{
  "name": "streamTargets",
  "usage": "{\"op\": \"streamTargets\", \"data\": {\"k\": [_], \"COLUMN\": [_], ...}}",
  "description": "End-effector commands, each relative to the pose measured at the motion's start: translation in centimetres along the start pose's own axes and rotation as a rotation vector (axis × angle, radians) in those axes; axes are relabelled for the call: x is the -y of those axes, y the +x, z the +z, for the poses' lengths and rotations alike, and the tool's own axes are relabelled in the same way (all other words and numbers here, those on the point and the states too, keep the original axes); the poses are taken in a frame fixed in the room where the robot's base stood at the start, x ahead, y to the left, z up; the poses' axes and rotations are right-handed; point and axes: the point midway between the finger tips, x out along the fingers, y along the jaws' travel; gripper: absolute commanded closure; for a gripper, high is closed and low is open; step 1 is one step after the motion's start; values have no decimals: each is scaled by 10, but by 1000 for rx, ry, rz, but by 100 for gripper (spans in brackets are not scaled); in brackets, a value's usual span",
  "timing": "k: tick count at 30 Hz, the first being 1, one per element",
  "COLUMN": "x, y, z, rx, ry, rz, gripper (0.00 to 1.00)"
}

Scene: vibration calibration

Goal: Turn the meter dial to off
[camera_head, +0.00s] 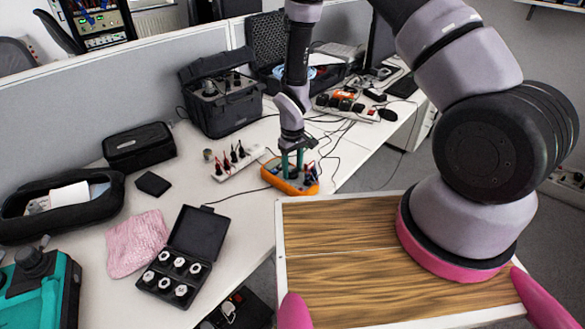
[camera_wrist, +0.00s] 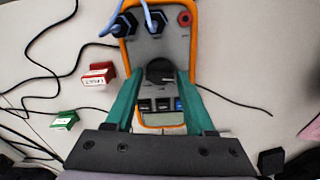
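The meter (camera_head: 291,181) lies on the white desk in the head view, an orange-edged box with a grey face. In the wrist view the meter (camera_wrist: 153,45) shows its round black dial (camera_wrist: 160,71), with several buttons below it and plugs with blue leads at its top. My gripper (camera_head: 292,168) is over the meter, pointing down. In the wrist view the green fingers of my gripper (camera_wrist: 158,90) stand apart, one on each side of the dial. I cannot tell whether they touch it. The dial's setting is too small to read.
A white strip with several plugs (camera_head: 237,163) stands left of the meter. Red (camera_wrist: 98,74) and green (camera_wrist: 65,120) connectors and loose black cables lie close by. An open black case (camera_head: 187,262), a pink cloth (camera_head: 137,243) and a black toolbox (camera_head: 222,100) are on the desk.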

Motion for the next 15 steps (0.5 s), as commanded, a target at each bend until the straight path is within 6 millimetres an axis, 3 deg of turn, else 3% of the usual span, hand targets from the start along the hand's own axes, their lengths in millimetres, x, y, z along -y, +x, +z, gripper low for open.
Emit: {"op": "streamTargets", "data": {"k": [11, 15], "x": [0, 0], "y": [-2, -16], "z": [0, -1], "rx": [0, -3], "ry": [1, 1], "rz": [0, 0], "gripper": [26, 26]}}
